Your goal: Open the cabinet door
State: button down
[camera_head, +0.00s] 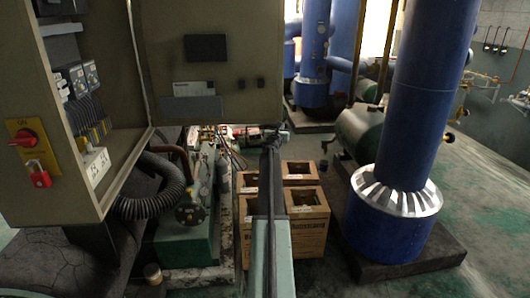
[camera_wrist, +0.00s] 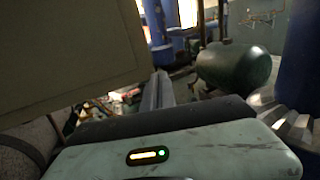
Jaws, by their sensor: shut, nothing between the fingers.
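The grey-beige cabinet (camera_head: 88,165) stands at the left in the head view, its interior with switches and wiring exposed. Its door (camera_head: 222,105) stands open, swung out to the right of the cabinet, with its inner face showing. The door also fills the upper left of the wrist view (camera_wrist: 60,45). My gripper (camera_head: 273,135) is shut and empty, by the lower right corner of the door. In the wrist view its closed fingers (camera_wrist: 160,90) point forward just right of the door's edge. Whether they touch the door I cannot tell.
Wooden crates (camera_head: 312,215) stand beneath and around my arm. A large blue pipe column (camera_head: 395,150) stands at the right, with a green tank (camera_head: 362,132) behind it. Green machinery (camera_head: 190,235) and a ribbed hose (camera_head: 150,190) lie below the door. Floor at far right is clear.

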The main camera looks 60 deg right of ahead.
jog(key=s+a, duration=0.8)
jog(key=a, duration=0.3)
jog(key=shift+s, duration=0.2)
